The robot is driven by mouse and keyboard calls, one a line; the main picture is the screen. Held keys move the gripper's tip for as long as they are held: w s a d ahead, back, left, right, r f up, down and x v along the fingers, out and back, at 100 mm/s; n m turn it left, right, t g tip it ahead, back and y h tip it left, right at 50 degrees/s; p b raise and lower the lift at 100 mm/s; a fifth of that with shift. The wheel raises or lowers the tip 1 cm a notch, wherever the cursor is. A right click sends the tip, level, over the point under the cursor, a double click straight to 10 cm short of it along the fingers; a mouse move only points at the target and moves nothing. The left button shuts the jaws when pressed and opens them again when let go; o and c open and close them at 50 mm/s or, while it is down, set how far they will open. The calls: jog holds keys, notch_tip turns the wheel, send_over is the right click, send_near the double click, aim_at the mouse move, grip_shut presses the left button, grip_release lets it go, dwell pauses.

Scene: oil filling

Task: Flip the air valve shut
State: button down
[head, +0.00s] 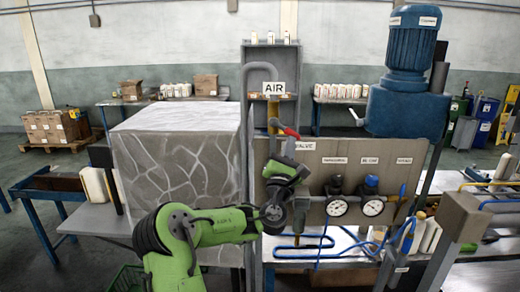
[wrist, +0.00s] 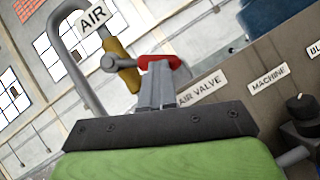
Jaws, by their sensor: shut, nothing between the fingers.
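The air valve has a red lever (head: 291,133) on a brass-coloured pipe fitting (head: 273,112) below the AIR sign (head: 274,88). In the wrist view the red lever (wrist: 162,62) lies just beyond my fingertips, beside the yellow-brown fitting (wrist: 122,64). My gripper (head: 289,150) is just below the lever in the head view. In the wrist view its fingers (wrist: 158,72) are together and empty, their tips at or very near the lever. I cannot tell whether they touch it. The fingers hide part of the lever's underside.
A panel with labels stands behind my gripper, with two gauges (head: 337,207) and regulators to the right. A large grey block (head: 180,165) stands to the left of the panel. A grey bent pipe (head: 247,100) rises beside the valve. A blue motor unit (head: 408,90) stands at upper right.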

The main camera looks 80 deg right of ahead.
aim_at(298, 138)
jog(key=shift+s+d+r+n+t+b, duration=0.1)
jog(key=shift+s+r+n+t, duration=0.3)
jog(key=shift+n+t, duration=1)
jog(key=shift+s+d+r+n+t+b, duration=0.15)
jog(key=shift+s+r+n+t, duration=0.2)
jog(key=shift+n+t, duration=1.05)
jog(key=shift+s+d+r+n+t+b, duration=0.2)
jog(key=shift+r+n+t, duration=0.45)
jog(key=shift+n, duration=1.35)
jog(key=shift+a+f+t, duration=0.1)
jog(key=shift+f+t, duration=0.05)
jog(key=shift+t, duration=0.2)
